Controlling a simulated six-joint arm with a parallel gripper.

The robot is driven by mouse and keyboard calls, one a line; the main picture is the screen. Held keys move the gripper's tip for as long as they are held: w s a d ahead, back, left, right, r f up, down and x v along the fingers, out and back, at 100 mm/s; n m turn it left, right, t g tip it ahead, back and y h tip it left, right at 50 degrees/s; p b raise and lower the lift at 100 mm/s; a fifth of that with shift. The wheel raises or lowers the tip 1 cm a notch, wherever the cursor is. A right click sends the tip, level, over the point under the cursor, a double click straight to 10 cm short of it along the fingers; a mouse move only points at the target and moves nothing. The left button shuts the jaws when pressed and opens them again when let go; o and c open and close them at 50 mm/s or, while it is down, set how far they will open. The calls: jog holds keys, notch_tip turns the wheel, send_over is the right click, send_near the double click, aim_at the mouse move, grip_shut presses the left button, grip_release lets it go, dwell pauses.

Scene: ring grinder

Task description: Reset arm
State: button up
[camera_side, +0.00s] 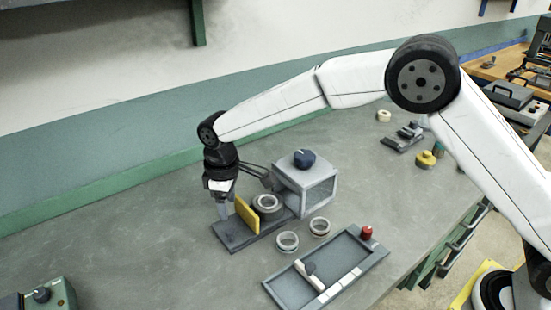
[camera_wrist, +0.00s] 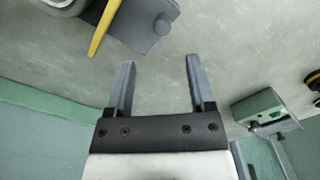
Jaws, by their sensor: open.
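My gripper (camera_wrist: 158,65) is open in the wrist view, with nothing between its two grey fingers and bare bench beyond them. In the side view my gripper (camera_side: 223,208) points down at the left end of the grinder's dark base plate (camera_side: 236,239). I cannot tell there whether it touches the plate. The grinder has a yellow plate (camera_side: 246,215), a round ring-shaped part (camera_side: 267,205) and a grey box with a dark blue knob (camera_side: 304,159). In the wrist view the yellow plate (camera_wrist: 103,28) and dark base (camera_wrist: 137,25) lie at the upper left, beyond the left finger.
Two loose rings, one (camera_side: 287,241) and another (camera_side: 320,226), stand on the bench before the grinder. A grey tray (camera_side: 278,287) with a red knob (camera_side: 366,232) lies at the front. A green box (camera_side: 55,296) is at the lower left.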

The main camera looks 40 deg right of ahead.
jog(key=shift+d, duration=0.1)
jog(key=s+d+r+m+t, duration=0.15)
jog(key=s+d+m, duration=0.5)
jog(key=d, duration=0.75)
jog(key=s+d+m, duration=0.1)
jog(key=s+d, duration=0.3)
jog(key=s, duration=0.3)
jog(key=s+d+m+t, duration=0.1)
jog(key=s+d, duration=0.4)
jog(key=s, duration=0.3)
jog(key=shift+s+d+f, duration=0.15)
jog(key=shift+d+f, duration=0.15)
jog(key=shift+f, duration=0.15)
jog(key=shift+m, duration=0.25)
dwell(0.4)
